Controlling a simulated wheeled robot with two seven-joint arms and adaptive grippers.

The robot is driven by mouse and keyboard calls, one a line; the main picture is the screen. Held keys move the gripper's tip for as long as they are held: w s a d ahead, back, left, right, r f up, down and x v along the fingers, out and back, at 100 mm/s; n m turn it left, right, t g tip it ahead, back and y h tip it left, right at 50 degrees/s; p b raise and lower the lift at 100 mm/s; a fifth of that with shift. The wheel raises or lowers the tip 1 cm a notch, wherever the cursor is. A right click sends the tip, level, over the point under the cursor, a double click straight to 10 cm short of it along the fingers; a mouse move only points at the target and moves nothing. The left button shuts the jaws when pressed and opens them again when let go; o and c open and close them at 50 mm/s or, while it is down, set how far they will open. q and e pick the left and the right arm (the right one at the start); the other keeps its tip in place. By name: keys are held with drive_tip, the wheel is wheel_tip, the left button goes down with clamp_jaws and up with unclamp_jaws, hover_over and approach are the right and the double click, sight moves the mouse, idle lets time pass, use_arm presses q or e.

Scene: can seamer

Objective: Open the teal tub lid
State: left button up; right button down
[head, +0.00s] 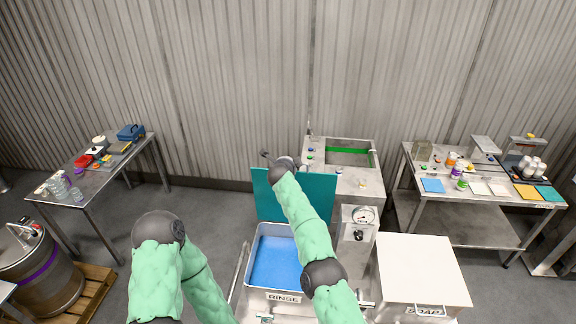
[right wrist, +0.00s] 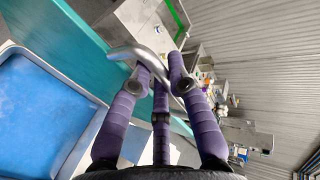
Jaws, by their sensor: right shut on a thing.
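The teal lid (head: 320,192) stands raised, roughly upright, at the back edge of the tub (head: 253,262) labelled RINSE. Blue liquid shows inside the tub. In the right wrist view the lid (right wrist: 85,42) crosses the upper left as a teal band, with the tub's blue inside at the left. My right gripper (right wrist: 162,78) has its purple fingers shut on the curved silver lid handle (right wrist: 122,50). In the head view my right arm reaches over the tub and hides part of the lid; my right gripper (head: 268,158) is small at its top edge. My left gripper is out of view.
A metal sink unit (head: 362,185) with a gauge stands right of the lid. A white SOAP box (head: 420,270) is at the front right. Cluttered tables stand at left (head: 100,180) and right (head: 450,205). A steel drum (head: 40,270) sits on a pallet at left.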

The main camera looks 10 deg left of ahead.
drive_tip(key=shift+r, duration=0.5)
drive_tip(key=c, duration=1.1)
unclamp_jaws()
drive_tip(key=shift+c, duration=0.2)
drive_tip(key=shift+s+f, duration=0.1)
drive_tip(key=shift+f, duration=0.1)
drive_tip(key=shift+s+r, duration=0.2)
drive_tip(key=v, duration=1.1)
drive_tip(key=shift+s, duration=0.25)
drive_tip(key=shift+d, duration=0.1)
